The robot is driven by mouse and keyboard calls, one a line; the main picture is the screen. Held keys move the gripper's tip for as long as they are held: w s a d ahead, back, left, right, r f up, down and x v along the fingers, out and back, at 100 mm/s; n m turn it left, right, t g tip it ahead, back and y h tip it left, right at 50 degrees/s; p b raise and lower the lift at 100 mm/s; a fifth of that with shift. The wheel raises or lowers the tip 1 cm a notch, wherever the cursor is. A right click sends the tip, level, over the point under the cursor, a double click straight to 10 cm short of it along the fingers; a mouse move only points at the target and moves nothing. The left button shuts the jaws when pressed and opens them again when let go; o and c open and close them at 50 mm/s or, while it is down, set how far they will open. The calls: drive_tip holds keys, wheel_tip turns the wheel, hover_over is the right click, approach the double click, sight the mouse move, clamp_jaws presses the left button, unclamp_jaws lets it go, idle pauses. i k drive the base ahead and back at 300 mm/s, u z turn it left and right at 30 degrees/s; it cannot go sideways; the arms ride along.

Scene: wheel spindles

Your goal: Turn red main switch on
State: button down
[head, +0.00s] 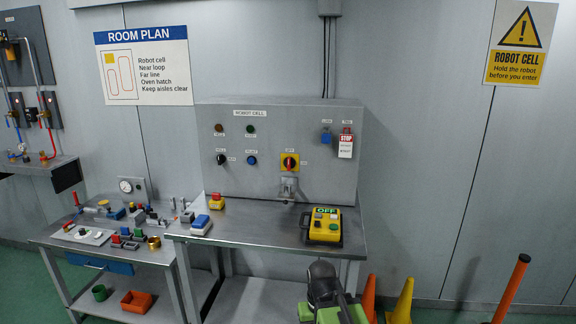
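The red main switch (289,161) is a red rotary knob on a yellow square plate, on the upright grey ROBOT CELL panel (225,178). A small label above it seems to read OFF; the knob's exact angle is too small to tell. A grey metal fitting (288,186) stands just below the switch; what it is, I cannot tell. My arm shows at the bottom centre, in front of the table and well short of the switch. Its dark grey end, perhaps my gripper (322,270), shows no clear fingers, so its opening cannot be made out.
A yellow box reading OFF (324,225) lies on the metal table (265,226). A red-and-yellow button box (216,202) stands at the table's left. A blue padlock (326,138) and a STOP tag (346,147) hang right of the switch. Cones (404,302) stand at right.

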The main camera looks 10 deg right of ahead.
sight(289, 163)
drive_tip(key=u, duration=0.1)
drive_tip(key=i, duration=0.95)
drive_tip(key=u, duration=2.2)
drive_tip(key=k, duration=0.15)
